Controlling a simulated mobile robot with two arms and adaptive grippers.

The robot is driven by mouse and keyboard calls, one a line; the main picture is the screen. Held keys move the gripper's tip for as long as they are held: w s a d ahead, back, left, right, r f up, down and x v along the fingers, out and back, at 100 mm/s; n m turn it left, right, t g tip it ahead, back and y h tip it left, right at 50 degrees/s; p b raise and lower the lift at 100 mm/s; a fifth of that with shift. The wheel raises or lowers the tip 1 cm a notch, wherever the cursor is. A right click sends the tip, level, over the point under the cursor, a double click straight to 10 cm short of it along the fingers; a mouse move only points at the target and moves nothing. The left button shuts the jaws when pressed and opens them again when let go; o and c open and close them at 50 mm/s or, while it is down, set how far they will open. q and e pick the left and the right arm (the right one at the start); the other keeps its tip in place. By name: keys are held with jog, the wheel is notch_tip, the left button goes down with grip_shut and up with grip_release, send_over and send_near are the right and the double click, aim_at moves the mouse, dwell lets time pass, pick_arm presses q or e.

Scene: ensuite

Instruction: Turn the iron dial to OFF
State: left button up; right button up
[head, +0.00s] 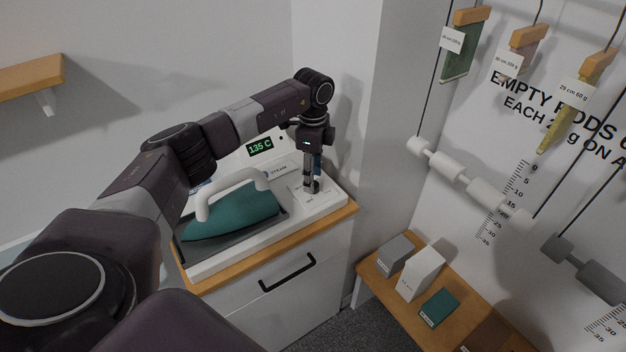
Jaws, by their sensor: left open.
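A teal iron (232,213) with a white handle rests on the grey plate of a white ironing station (247,242) on a cabinet. A green display (260,147) behind it reads 135 C. My left arm reaches over the iron from the left. My left gripper (312,186) points down at the right end of the station, over a white panel where a dial knob appears to sit. The fingers are open around or just above that spot. The dial's pointer and most of its labels are hidden or too small to read. My right gripper is not in view.
A wooden bench (379,281) at the right holds several boxes, including a white one (420,273) and a teal one (439,307). Strips and weights hang on cords along the right wall. A wall corner stands close behind the gripper. A wooden shelf (28,78) is at upper left.

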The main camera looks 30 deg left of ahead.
pick_arm(q)
notch_tip(320, 180, up, 10)
dwell(0.3)
dwell(0.4)
